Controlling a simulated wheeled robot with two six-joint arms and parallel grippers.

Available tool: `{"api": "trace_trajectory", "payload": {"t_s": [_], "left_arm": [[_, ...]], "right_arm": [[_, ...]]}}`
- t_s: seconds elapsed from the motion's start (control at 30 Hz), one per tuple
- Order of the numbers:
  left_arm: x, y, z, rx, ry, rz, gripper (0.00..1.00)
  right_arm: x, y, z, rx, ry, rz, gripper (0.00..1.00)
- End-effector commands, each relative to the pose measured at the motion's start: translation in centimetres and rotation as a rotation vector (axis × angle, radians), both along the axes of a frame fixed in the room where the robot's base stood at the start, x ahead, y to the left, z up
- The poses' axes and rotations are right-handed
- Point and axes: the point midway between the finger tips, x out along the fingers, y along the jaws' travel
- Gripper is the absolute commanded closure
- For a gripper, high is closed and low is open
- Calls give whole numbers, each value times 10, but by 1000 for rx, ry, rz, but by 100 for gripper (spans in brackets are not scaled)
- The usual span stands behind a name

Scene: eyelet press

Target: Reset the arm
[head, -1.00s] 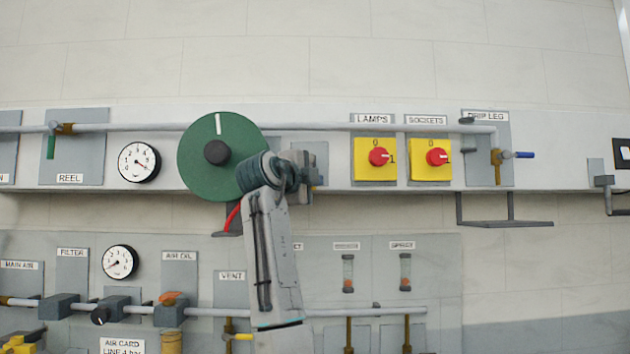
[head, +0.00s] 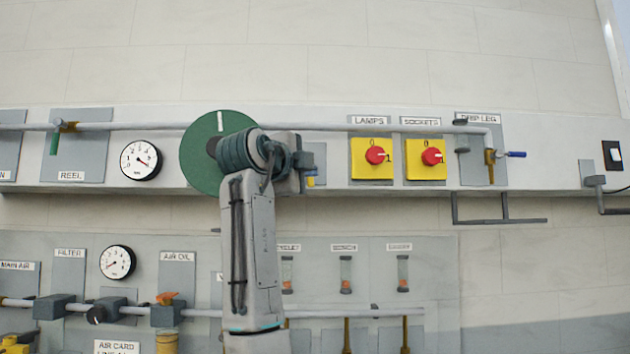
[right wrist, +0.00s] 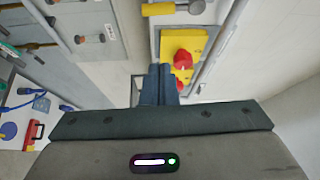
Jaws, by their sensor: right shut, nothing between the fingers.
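My right arm rises from the bottom middle of the head view, its wrist in front of the green disc (head: 200,165). My right gripper (right wrist: 160,80) is shut and empty in the right wrist view, its dark fingers side by side. In that view a yellow switch plate (right wrist: 182,42) with a red knob (right wrist: 183,59) shows beyond the fingertips; I cannot tell the gap to it. In the head view the fingertips are hidden or unclear behind the wrist. My left gripper is not in view.
A grey wall ledge carries a dial (head: 141,160), the LAMPS switch (head: 372,158), the SOCKETS switch (head: 426,158) and the DRIP LEG valve (head: 490,156). A grey pipe (head: 340,127) runs along it. Below are the AIR OIL valve (head: 166,298) and several small sight tubes. The upper wall is bare.

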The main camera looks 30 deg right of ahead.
Motion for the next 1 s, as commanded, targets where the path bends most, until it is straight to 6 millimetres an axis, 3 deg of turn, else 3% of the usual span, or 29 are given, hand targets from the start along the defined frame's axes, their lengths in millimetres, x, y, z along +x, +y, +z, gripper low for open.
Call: {"api": "trace_trajectory", "payload": {"t_s": [0.57,0.67,0.77,0.87,1.0], "left_arm": [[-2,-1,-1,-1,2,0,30],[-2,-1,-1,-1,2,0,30],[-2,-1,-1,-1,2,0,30],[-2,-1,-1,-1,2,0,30],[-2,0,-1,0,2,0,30]], "right_arm": [[-1,2,0,0,0,-1,100],[4,2,-9,-2,19,5,100],[21,1,-41,-11,85,26,100],[45,0,-97,-31,200,66,100],[74,-1,-193,-70,396,143,100]]}}
